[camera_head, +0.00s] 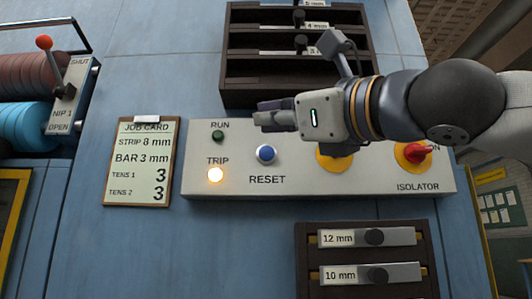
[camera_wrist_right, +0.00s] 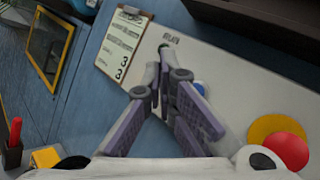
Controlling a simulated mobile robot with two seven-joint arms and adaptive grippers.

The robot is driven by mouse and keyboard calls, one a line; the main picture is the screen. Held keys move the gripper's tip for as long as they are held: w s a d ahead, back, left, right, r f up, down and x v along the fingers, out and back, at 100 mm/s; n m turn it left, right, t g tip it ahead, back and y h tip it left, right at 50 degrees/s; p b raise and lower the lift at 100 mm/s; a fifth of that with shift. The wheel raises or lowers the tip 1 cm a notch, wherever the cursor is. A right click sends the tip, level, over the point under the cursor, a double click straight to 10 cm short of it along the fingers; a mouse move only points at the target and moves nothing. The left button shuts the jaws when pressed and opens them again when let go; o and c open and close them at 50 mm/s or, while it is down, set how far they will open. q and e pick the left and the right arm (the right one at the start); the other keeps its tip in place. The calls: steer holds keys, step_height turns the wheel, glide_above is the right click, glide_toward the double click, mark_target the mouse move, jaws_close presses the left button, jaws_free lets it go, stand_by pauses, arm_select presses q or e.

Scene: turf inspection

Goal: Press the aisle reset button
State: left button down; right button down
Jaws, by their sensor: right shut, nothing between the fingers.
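The blue reset button (camera_head: 266,153) sits on the pale control panel (camera_head: 320,187), above the word RESET. It also shows in the right wrist view (camera_wrist_right: 199,88), partly hidden behind a finger. My right gripper (camera_head: 261,118) is shut and empty, reaching in from the right in front of the panel. In the head view its fingertips appear above the button, near the RUN label. In the right wrist view the closed fingertips (camera_wrist_right: 160,77) appear left of the button. I cannot tell how far they are from the panel. My left gripper is not in view.
The TRIP lamp (camera_head: 216,174) glows orange; the RUN lamp (camera_head: 218,136) is dark green. A yellow disc (camera_head: 334,162) is partly covered by my right arm. A red isolator knob (camera_head: 416,153) is at right. A job card (camera_head: 141,163) hangs left. Dark racks (camera_head: 299,245) sit above and below.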

mark_target(267, 154)
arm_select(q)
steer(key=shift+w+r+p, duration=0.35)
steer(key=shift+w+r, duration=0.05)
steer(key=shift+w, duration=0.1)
arm_select(e)
steer(key=w, duration=0.7)
steer(key=shift+w, duration=0.4)
stand_by(0.5)
steer(key=shift+w, duration=0.4)
steer(key=shift+w+f, duration=0.1)
steer(key=shift+w, duration=0.5)
stand_by(0.6)
